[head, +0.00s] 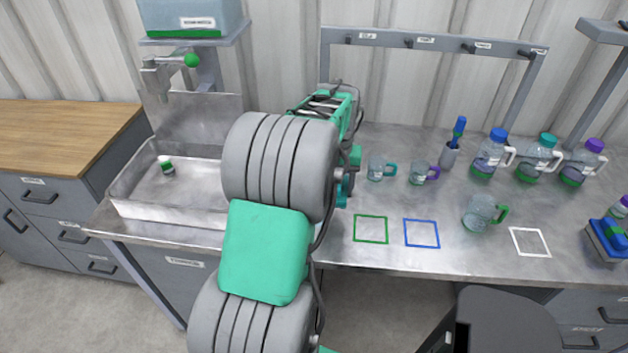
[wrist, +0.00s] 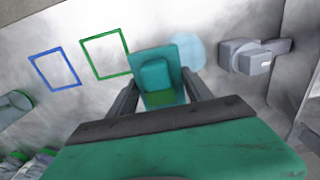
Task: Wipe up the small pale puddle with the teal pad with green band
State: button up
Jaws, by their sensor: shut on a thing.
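In the wrist view, my gripper (wrist: 156,92) is shut on the teal pad (wrist: 155,58), whose green band (wrist: 160,97) shows between the fingers. The small pale puddle (wrist: 187,52) is a faint bluish patch on the metal worktop, just right of the pad and partly overlapped by it in the picture. I cannot tell whether the pad touches the worktop. In the head view my arm hides the puddle and most of my gripper; a bit of teal shows at the arm's right edge.
A grey block with a handle (wrist: 250,55) stands right of the puddle. Green (head: 371,229) and blue (head: 421,233) outlined squares lie empty. Mugs (head: 420,173) and bottles (head: 490,155) stand farther right. The sink (head: 140,208) is left of my arm.

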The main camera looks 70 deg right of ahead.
jog(key=shift+w, duration=0.4)
jog(key=shift+w+f, duration=0.1)
jog(key=shift+f, duration=0.1)
jog(key=shift+f+b, duration=0.35)
jog(key=shift+b, duration=0.1)
jog(key=b, duration=0.3)
send_over(332, 214)
notch_tip(332, 214, down, 4)
jog(key=shift+f, duration=0.45)
jog(key=shift+f+b, duration=0.7)
jog(key=shift+f, duration=0.3)
